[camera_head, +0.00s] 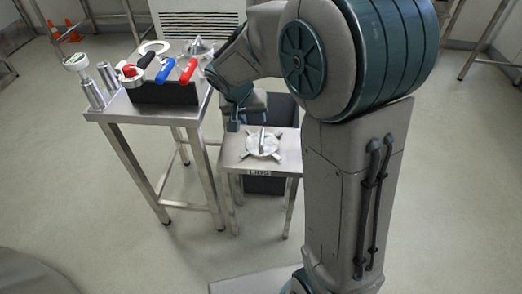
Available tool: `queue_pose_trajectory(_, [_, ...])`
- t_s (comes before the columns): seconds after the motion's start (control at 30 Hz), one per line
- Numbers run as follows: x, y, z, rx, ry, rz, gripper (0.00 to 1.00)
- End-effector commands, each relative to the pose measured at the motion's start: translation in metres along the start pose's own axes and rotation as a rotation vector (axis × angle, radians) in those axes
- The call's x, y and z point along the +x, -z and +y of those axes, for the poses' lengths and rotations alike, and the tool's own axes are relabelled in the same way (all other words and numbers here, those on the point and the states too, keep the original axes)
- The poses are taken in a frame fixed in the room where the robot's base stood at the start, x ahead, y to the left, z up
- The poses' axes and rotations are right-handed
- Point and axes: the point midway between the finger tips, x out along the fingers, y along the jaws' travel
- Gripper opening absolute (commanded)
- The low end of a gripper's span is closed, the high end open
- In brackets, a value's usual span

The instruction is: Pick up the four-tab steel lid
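The steel lid (263,147) lies flat on a small steel table (231,160) whose front edge carries a label reading "LIDS". It is a round silvery disc with short tabs sticking out around its rim and an upright grip in its middle. My gripper (236,122) hangs above the table's back left part, to the left of the lid and apart from it in the picture. My arm partly hides the gripper, and I cannot tell how far its fingers are apart. I see nothing held in it.
A taller steel table (112,111) stands to the left, with a dark box (165,92), red- and blue-handled tools (166,70), a white ring (154,47) and metal cylinders (91,90). A dark bin (264,186) is behind the lid table. The floor in front is clear.

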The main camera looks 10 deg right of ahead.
Motion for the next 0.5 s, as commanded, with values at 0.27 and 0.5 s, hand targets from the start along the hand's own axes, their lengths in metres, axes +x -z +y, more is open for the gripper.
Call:
queue_pose_trajectory(0.27, [0.049,-0.001,-0.003,0.003,-0.003,-0.002,0.39])
queue_pose_trajectory(0.5, [0.084,0.0,-0.002,0.002,-0.002,0.0,0.39])
